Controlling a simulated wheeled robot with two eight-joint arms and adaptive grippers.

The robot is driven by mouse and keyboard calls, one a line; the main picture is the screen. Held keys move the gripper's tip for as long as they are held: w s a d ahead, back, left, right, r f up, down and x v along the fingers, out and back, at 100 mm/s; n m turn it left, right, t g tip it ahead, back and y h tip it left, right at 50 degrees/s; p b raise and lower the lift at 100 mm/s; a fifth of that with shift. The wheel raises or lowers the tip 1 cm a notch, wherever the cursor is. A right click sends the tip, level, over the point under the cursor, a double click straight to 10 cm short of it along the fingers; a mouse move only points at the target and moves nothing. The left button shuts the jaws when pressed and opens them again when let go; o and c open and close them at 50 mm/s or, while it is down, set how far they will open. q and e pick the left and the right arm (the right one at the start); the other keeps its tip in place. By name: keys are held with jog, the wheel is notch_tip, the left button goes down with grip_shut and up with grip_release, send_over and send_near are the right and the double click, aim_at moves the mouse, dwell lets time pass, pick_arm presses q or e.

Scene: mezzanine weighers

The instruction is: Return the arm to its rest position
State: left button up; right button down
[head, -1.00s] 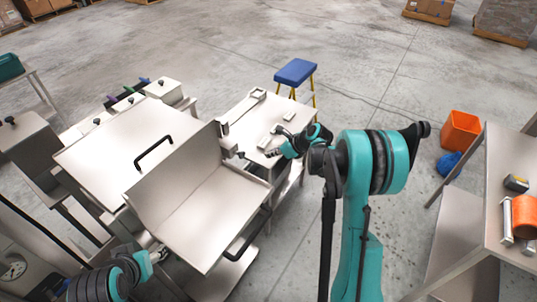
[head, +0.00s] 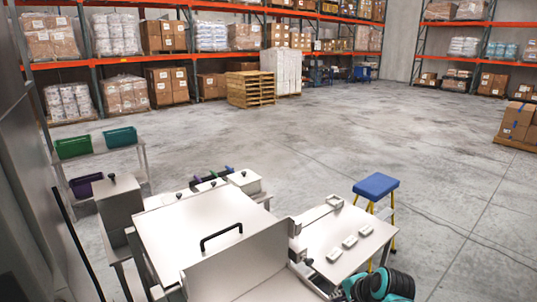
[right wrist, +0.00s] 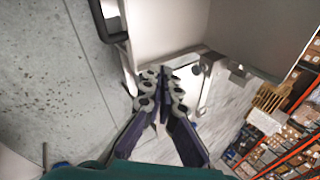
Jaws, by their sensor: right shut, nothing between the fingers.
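My right arm shows in the head view as a teal and dark grey link at the bottom edge, right of the steel machine (head: 245,270). Its gripper is outside that view. In the right wrist view my right gripper (right wrist: 163,82) has its dark fingers together at the tips, with nothing between them. Pale steel panels of the equipment lie beyond the fingertips; I cannot tell the distance. My left arm and gripper are in neither current view.
A steel table (head: 335,235) with several small white pieces stands beside my right arm. A blue-topped stool (head: 376,186) is behind it. A black handle (head: 221,236) sits on the steel lid. Open concrete floor (head: 300,130) reaches the pallet racks.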

jog(key=s+f+n+h+b, duration=0.1)
jog(key=s+f+n+b, duration=0.1)
jog(key=s+n, duration=0.5)
jog(key=s+f+n+h+b, duration=0.1)
jog(key=s+f+n, duration=0.3)
jog(key=s, duration=0.5)
jog(key=n+b, duration=0.1)
jog(key=n, duration=0.1)
jog(key=shift+a+f+n+t+b, duration=0.15)
jog(key=shift+a+n+t+b, duration=0.25)
